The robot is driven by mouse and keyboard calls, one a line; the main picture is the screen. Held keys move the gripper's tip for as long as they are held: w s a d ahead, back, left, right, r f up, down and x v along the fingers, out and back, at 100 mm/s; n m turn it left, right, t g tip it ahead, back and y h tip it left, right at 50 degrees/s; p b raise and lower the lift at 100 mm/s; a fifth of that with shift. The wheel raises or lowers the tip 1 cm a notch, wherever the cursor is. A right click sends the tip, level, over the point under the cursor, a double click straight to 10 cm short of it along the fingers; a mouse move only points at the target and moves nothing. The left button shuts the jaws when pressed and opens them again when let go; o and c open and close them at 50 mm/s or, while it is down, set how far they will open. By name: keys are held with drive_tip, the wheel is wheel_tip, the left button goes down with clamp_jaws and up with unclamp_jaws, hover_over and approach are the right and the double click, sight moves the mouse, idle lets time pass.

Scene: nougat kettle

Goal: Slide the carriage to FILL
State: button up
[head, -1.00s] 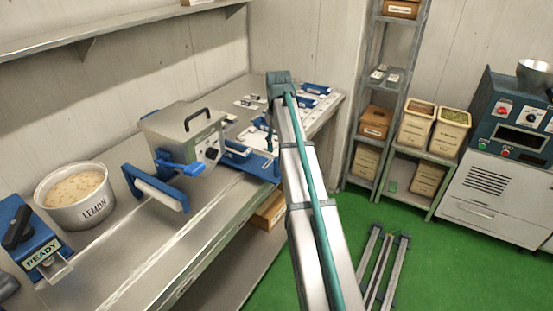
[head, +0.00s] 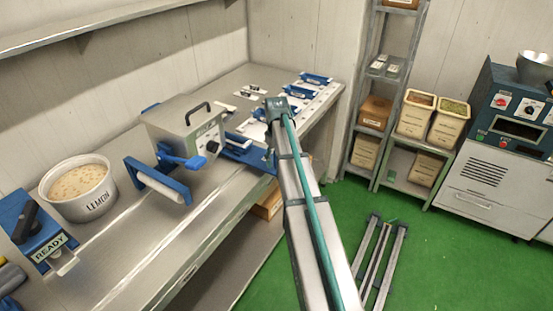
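A steel box (head: 184,128) with a black top handle, a blue lever and a dark knob stands on the bench. A blue bracket with a white bar handle (head: 157,184) is at its front left; this assembly may be the carriage, but I cannot tell for sure. Grooves or rails run along the bench top. A READY label (head: 48,247) is on a blue unit at lower left. I cannot read a FILL label. My arm ends right of the box, near blue parts (head: 236,146). My gripper is mostly hidden by the arm and its fingers cannot be made out.
Several blue-handled items (head: 316,79) lie at the bench's far end. A rack (head: 367,110) and a machine (head: 507,140) stand at right. Rails (head: 380,262) lie on the green floor.

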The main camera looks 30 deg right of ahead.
clamp_jaws()
idle(0.3)
